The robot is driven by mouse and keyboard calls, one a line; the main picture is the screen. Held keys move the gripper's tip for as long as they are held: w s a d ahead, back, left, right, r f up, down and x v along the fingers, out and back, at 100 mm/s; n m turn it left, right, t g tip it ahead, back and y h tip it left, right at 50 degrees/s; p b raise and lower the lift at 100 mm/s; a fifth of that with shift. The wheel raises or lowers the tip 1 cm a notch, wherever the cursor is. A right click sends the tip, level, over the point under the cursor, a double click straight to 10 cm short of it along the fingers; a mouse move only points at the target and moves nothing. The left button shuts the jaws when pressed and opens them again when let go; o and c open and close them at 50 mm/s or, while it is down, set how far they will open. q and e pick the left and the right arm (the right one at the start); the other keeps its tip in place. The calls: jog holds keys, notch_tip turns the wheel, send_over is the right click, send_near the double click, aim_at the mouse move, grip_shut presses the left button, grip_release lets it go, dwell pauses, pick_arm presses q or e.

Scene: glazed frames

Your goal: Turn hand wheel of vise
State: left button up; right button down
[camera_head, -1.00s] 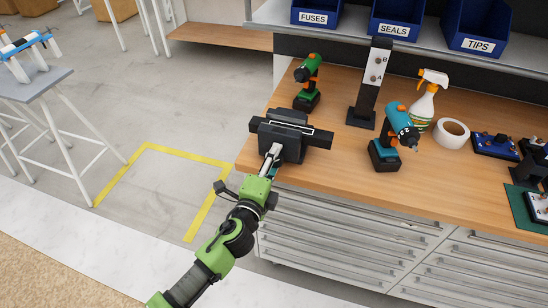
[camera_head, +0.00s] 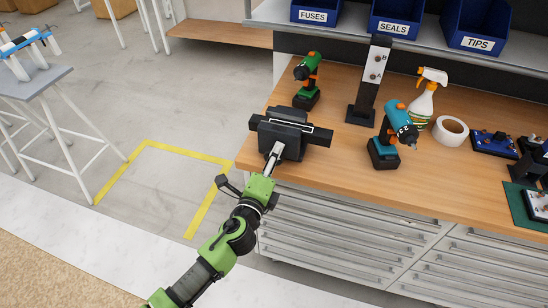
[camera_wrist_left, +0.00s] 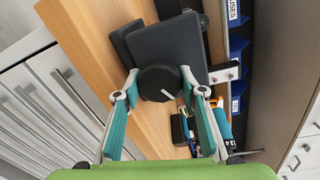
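The black vise (camera_head: 284,130) sits at the left front corner of the wooden workbench. Its hand wheel (camera_wrist_left: 158,84), a round black knob with a small white mark, faces my camera in the left wrist view. My left gripper (camera_head: 272,157) reaches the vise's front from below; in the left wrist view its fingertips (camera_wrist_left: 160,78) are apart, one on each side of the wheel. A narrow gap seems to show on both sides, though contact is hard to judge. In the head view the wheel is hidden behind the gripper. My right gripper is not in view.
A green-orange drill (camera_head: 308,82) stands behind the vise, a teal drill (camera_head: 392,138) to its right. A black stand (camera_head: 370,82), spray bottle (camera_head: 422,100) and tape roll (camera_head: 450,131) are farther along the bench (camera_head: 345,160).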

pick_arm(q)
jog(key=o, duration=0.3)
jog(key=shift+s+f, duration=0.1)
jog(key=shift+f, duration=0.1)
jog(key=shift+o, duration=0.2)
jog(key=shift+r, duration=0.1)
jog(key=v, duration=1.2)
